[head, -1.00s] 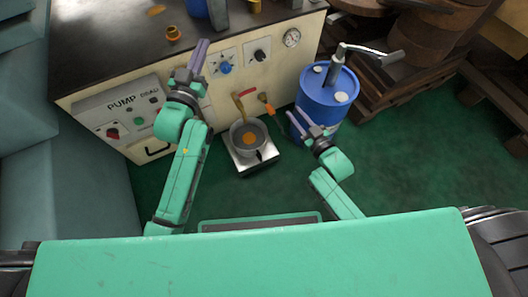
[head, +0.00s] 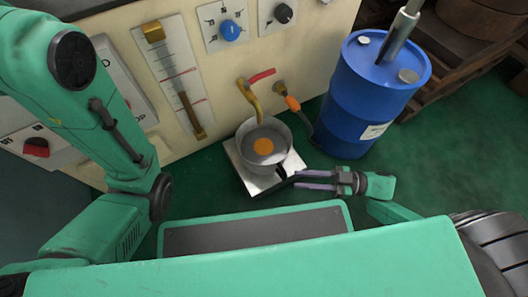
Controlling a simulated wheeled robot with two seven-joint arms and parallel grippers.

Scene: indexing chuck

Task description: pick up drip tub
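The drip tub (head: 281,136) is a round grey metal pot with an orange patch in its bottom. It stands upright on a square silver plate (head: 246,178) on the floor, under a yellow spout (head: 250,98). A dark handle-like piece (head: 281,172) shows at its near right side. My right gripper (head: 298,180) lies just right of this piece, its two fingers pointing left and apart. Whether they touch it I cannot tell. My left gripper is outside the view; only my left arm shows at the left.
The cream machine panel (head: 205,65) with knobs and a gauge rises behind the tub. An orange-handled valve (head: 291,102) sticks out right of the spout. A blue drum (head: 365,100) stands at the right. Green floor (head: 440,165) is clear at the right.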

